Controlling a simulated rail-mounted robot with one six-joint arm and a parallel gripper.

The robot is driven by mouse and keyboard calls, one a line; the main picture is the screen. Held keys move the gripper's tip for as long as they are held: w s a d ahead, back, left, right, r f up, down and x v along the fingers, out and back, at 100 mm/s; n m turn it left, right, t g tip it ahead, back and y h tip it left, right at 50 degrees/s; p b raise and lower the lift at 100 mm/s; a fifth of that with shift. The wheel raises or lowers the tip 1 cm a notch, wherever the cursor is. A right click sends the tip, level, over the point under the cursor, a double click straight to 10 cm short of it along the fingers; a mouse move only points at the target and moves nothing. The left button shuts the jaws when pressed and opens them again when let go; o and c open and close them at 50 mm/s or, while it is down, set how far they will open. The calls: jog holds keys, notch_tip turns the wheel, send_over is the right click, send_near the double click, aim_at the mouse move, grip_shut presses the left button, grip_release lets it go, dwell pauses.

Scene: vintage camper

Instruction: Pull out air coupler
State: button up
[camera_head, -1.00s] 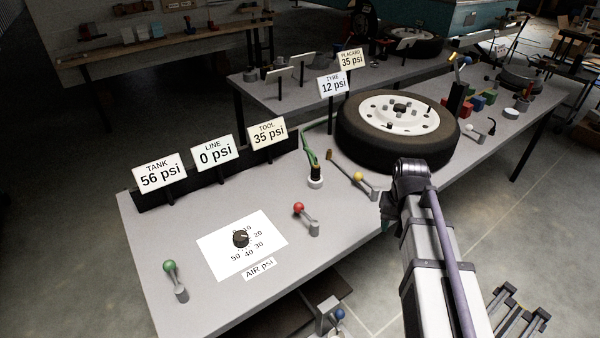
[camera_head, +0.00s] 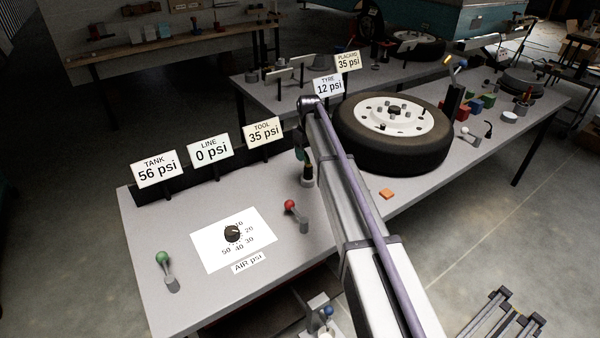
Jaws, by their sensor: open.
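The air coupler (camera_head: 307,177) is a small dark upright cylinder on a pale base, standing on the grey bench just left of my arm. Its upper end and hose are largely covered by my arm and a dark greenish shape beside it. My arm reaches from the lower right up to a joint above and behind the coupler in the picture. My gripper's fingers are hidden behind the arm, so their contact with the coupler cannot be told. Signs read TANK 56 psi (camera_head: 157,169), LINE 0 psi (camera_head: 210,150) and TOOL 35 psi (camera_head: 263,133).
A red-knobbed lever (camera_head: 290,205), a green-knobbed lever (camera_head: 163,259) and an AIR psi dial (camera_head: 232,233) stand on the near bench. A tyre (camera_head: 395,160) lies right of my arm, with an orange block (camera_head: 386,194) before it.

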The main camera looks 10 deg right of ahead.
aim_at(308, 165)
notch_tip(308, 165, down, 9)
jog(key=b, duration=0.9)
jog(key=shift+c, duration=0.4)
dwell(0.4)
grip_shut()
jog(key=shift+r+p, duration=3.05)
